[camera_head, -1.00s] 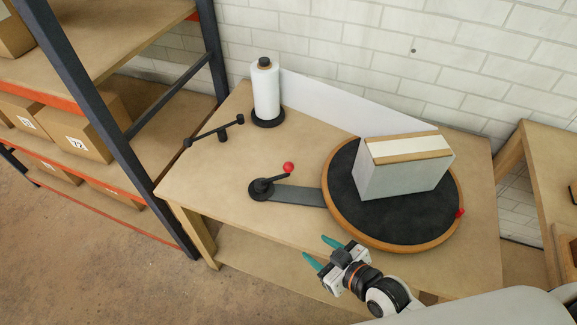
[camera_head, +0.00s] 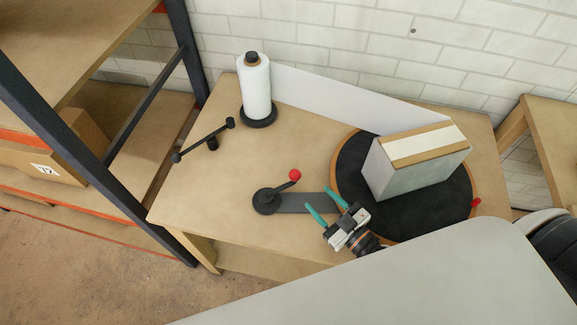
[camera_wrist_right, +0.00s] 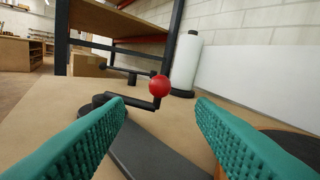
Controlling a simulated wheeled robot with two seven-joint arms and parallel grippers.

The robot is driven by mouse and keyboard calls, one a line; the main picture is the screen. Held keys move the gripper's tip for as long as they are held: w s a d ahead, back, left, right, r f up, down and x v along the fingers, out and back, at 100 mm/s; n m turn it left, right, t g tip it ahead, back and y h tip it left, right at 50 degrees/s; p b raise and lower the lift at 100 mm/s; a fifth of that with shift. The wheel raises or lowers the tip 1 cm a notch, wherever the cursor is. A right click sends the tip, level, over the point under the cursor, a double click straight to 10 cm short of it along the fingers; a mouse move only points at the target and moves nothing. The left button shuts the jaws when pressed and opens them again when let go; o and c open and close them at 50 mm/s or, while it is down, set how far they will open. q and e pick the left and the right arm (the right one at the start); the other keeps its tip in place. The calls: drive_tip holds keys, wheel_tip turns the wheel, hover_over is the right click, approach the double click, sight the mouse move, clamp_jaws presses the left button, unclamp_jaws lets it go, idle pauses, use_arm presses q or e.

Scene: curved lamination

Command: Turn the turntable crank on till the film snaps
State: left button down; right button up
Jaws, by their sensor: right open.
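The crank (camera_head: 278,191) is a black arm with a red ball knob (camera_head: 295,175) on a round black base, joined by a dark strip to the turntable (camera_head: 334,165). The turntable has a black top and a wooden rim, and bears a box (camera_head: 415,160). White film (camera_head: 350,97) runs from the film roll (camera_head: 256,88) toward the box. My right gripper (camera_head: 324,204) is open and empty, over the dark strip, right of the crank. In the right wrist view the red knob (camera_wrist_right: 159,86) shows ahead between the teal fingers, apart from them. My left gripper is not in view.
A black bar on a post (camera_head: 204,141) stands left of the roll on the table (camera_head: 190,205). A red marker (camera_head: 476,203) is on the turntable's right edge. A shelf with cartons (camera_head: 50,150) stands left. The table's front left is clear.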

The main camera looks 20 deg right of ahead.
sight(295, 175)
drive_tip(key=x, duration=0.5)
drive_tip(key=shift+r, duration=0.2)
drive_tip(key=p+x, duration=0.1)
drive_tip(key=x, duration=0.4)
drive_tip(key=shift+w+f, duration=0.1)
drive_tip(key=shift+f, duration=0.05)
drive_tip(key=shift+w+a, duration=0.1)
drive_tip(key=shift+w, duration=0.05)
drive_tip(key=shift+c, duration=0.5)
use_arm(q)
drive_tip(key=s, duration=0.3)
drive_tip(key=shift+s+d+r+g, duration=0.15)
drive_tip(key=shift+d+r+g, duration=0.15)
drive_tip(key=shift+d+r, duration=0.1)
use_arm(e)
clamp_jaws()
